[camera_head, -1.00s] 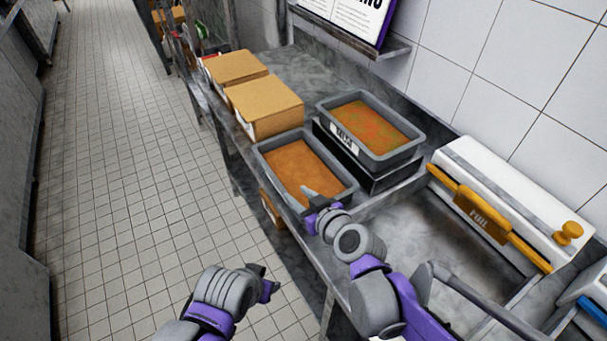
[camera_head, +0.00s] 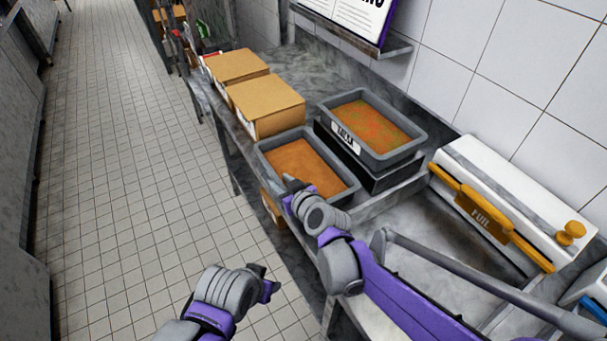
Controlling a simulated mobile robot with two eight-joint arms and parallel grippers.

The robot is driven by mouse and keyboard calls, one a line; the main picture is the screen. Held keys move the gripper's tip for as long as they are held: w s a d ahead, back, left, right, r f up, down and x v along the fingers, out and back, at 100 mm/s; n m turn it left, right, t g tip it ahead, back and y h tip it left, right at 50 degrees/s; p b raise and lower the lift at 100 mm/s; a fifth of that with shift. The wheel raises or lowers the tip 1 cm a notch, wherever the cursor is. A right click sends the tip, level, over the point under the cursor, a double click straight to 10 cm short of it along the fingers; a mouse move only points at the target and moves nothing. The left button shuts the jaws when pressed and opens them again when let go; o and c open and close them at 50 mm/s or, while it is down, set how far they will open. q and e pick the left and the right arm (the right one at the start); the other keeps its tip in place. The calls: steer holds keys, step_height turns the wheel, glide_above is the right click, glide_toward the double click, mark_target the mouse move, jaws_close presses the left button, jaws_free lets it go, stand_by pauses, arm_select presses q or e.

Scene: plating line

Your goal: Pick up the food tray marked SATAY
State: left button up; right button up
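A grey tray of orange-brown food (camera_head: 265,163) sits on the steel counter near its front edge; no label shows on its visible sides. Behind it to the right, a grey tray labelled SALSA (camera_head: 408,156) holds orange food with green bits and stands on a dark tray (camera_head: 378,180). I cannot read SATAY anywhere. My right gripper (camera_head: 290,188) is at the near front edge of the orange-brown tray, overlapping its rim in view; contact and finger opening are unclear. My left gripper (camera_head: 271,283) is over the floor in front of the counter, apart from the trays, its fingers small and unclear.
Cardboard boxes (camera_head: 268,104) stand on the counter left of the trays. A white foil dispenser (camera_head: 520,190) with an orange bar stands at the right along the tiled wall. A shelf (camera_head: 352,38) with a sign hangs above. The tiled floor at left is clear.

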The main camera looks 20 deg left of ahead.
steer(key=shift+c, duration=0.2)
jaws_close()
stand_by(1.1)
